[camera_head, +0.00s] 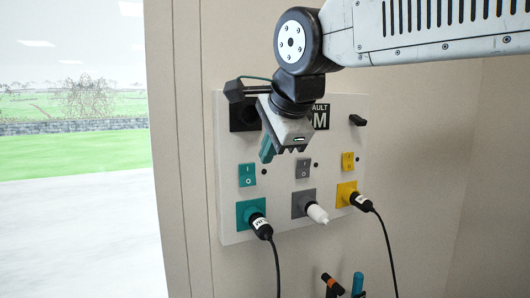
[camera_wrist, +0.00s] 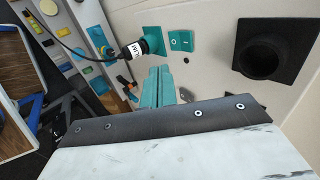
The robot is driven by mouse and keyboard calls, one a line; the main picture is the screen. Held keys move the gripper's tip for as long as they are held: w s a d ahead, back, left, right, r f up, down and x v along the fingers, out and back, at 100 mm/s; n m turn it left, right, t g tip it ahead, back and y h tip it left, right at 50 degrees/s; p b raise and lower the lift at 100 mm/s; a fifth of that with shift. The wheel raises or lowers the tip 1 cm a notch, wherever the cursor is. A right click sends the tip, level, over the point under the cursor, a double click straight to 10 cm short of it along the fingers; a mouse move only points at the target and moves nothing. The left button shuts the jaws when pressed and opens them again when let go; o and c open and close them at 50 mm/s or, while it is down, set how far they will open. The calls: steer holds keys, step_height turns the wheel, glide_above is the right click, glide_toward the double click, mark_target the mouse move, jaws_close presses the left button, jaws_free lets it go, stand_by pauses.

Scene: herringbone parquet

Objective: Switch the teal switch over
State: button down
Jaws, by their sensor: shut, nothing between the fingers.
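The teal switch (camera_head: 247,175) is a rocker marked I above O on the left of the pale wall panel. It also shows in the wrist view (camera_wrist: 181,40), past my fingertips. I cannot tell which half is pressed in. My gripper (camera_head: 267,151) has teal fingers, shut and empty. In the head view they appear above and slightly right of the teal switch. In the wrist view my gripper (camera_wrist: 158,72) points toward the panel, with its tips below the switch in the picture. No contact is evident.
The panel (camera_head: 230,215) also bears a grey switch (camera_head: 303,168) and a yellow switch (camera_head: 348,161). Below the teal switch, a black-cabled plug (camera_head: 260,226) sits in the teal socket (camera_head: 243,210). A dark round fitting (camera_wrist: 262,57) protrudes near my gripper. Tools (camera_head: 357,284) stand below.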

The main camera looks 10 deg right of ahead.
mark_target(246, 176)
steer(key=shift+w+a+r+x, duration=0.1)
steer(key=shift+w+r+x, duration=0.2)
steer(key=shift+x, duration=1.55)
steer(key=shift+w+a+r+x, duration=0.1)
steer(key=shift+w+r+x, duration=0.15)
steer(key=shift+x, duration=1.55)
steer(key=shift+w+a+r+x, duration=0.1)
steer(key=shift+w+r+x, duration=0.2)
steer(key=shift+x, duration=1.55)
steer(key=shift+w+f, duration=0.1)
steer(key=shift+f, duration=0.05)
steer(key=shift+w+f, duration=0.2)
steer(key=shift+r, duration=0.2)
steer(key=shift+r, duration=0.85)
